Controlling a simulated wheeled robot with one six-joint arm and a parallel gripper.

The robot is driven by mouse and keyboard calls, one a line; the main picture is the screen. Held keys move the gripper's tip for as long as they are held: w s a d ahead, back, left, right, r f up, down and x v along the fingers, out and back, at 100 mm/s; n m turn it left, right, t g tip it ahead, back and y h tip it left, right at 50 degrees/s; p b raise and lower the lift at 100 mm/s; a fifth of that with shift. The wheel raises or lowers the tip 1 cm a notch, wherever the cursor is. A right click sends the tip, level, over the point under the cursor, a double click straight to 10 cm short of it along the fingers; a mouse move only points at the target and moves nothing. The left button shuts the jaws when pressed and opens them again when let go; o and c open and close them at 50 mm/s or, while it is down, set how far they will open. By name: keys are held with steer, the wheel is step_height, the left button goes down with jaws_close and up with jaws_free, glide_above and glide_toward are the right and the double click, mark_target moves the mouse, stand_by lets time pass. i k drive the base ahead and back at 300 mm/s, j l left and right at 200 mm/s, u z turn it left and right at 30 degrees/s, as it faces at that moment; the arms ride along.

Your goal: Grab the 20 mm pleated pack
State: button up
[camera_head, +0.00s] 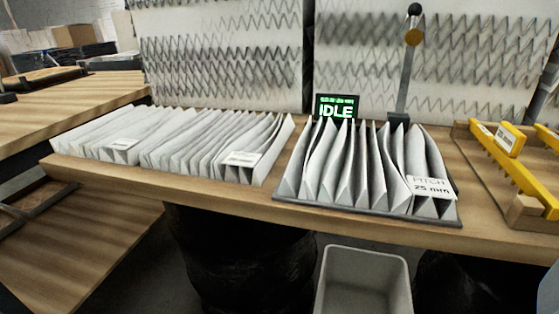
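Three white pleated packs stand on a wooden bench. The far left pack (95,138) and the middle pack (205,145) have narrow, close pleats, and each has a small white label too small to read. The right pack (345,170) has wider pleats, sits on a dark tray (350,207), and its label (428,186) reads "PITCH 25 mm". No label that I can read says 20 mm. My gripper is not in view.
A small screen (336,106) reading "IDLE" and a lever (406,70) stand behind the right pack. A yellow-railed wooden fixture (515,170) is at the right. A grey bin (362,284) is below the bench edge. Zigzag-patterned panels (222,55) stand behind.

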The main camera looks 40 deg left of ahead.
mark_target(238, 148)
steer(key=i+l+u, duration=0.1)
steer(key=u, duration=0.4)
steer(key=l+u, duration=0.1)
steer(key=u, duration=0.35)
steer(key=i+l+u, duration=0.1)
steer(key=u, duration=0.4)
